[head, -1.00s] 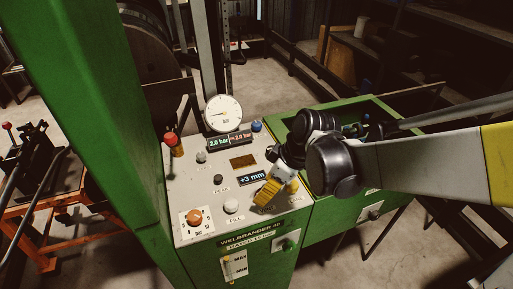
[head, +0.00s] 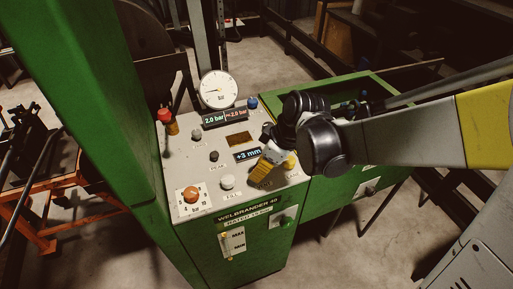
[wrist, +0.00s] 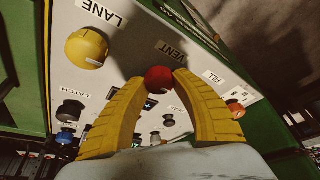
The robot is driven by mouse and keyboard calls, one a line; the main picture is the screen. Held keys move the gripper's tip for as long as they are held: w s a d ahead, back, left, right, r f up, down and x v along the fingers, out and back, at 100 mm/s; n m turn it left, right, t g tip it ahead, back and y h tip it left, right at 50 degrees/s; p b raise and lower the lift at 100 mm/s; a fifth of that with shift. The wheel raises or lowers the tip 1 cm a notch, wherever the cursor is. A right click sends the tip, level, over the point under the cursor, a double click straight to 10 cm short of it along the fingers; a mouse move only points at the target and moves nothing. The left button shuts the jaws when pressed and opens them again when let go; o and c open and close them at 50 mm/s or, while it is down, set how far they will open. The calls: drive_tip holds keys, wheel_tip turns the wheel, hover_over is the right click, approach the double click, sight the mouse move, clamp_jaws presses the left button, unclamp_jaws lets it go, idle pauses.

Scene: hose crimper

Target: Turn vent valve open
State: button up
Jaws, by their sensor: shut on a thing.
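The vent valve is a round red knob (wrist: 158,78) on the grey panel, beside the label VENT in the wrist view. My gripper (wrist: 160,80) has its two yellow fingers shut on it, one fingertip on each side. In the head view my gripper (head: 261,177) reaches down to the front part of the panel and hides the red knob. The knob's turned position cannot be read.
The panel (head: 185,160) belongs to a green machine. A yellow LANE knob (wrist: 86,48) sits close to my gripper. An orange knob (head: 191,194), a white knob (head: 227,182) and a gauge (head: 219,90) are also on it. The displays show 2.0 bar and +3 mm.

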drive_tip(key=m+t+h, duration=0.1)
drive_tip(key=m, duration=0.3)
drive_tip(key=shift+m+p, duration=0.4)
drive_tip(key=m+t+h, duration=0.1)
drive_tip(key=m, duration=0.3)
drive_tip(key=shift+m+h, duration=0.3)
drive_tip(key=shift+h, duration=0.1)
drive_tip(key=m+h, duration=0.2)
drive_tip(key=m, duration=0.2)
drive_tip(key=shift+m+h, duration=0.6)
drive_tip(key=shift+m, duration=1.6)
drive_tip(key=o, duration=1.2)
